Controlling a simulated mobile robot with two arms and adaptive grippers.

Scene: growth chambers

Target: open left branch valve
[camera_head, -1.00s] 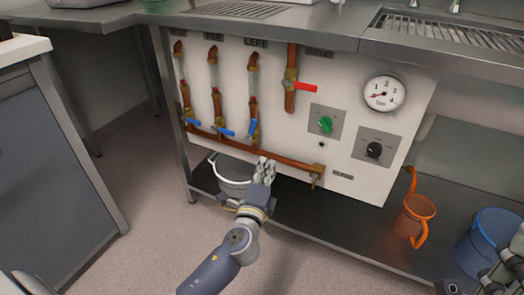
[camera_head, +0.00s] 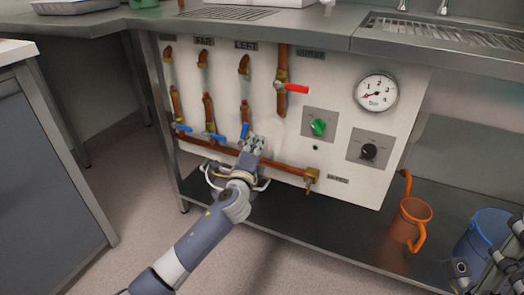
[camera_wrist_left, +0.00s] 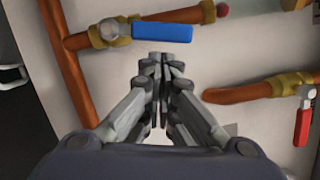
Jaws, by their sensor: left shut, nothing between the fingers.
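The left branch valve's blue lever (camera_head: 244,131) is on the copper pipe under the LEFT label (camera_head: 246,45), on the white panel. In the left wrist view the lever (camera_wrist_left: 162,33) lies roughly along its pipe. My left gripper (camera_head: 254,143) is shut and empty, just right of the lever's lower end in the head view. In the wrist view its closed fingertips (camera_wrist_left: 162,60) are just below the lever, and contact cannot be told. Part of my right gripper (camera_head: 475,272) shows at the lower right corner, its fingers unclear.
Two other blue levers (camera_head: 219,136) (camera_head: 183,128) stand left. A red lever (camera_head: 297,89), green knob (camera_head: 318,127), black knob (camera_head: 369,151) and gauge (camera_head: 377,92) are right. A horizontal copper pipe (camera_head: 285,167) runs below. An orange can (camera_head: 410,222) and blue bucket (camera_head: 480,240) stand lower right.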

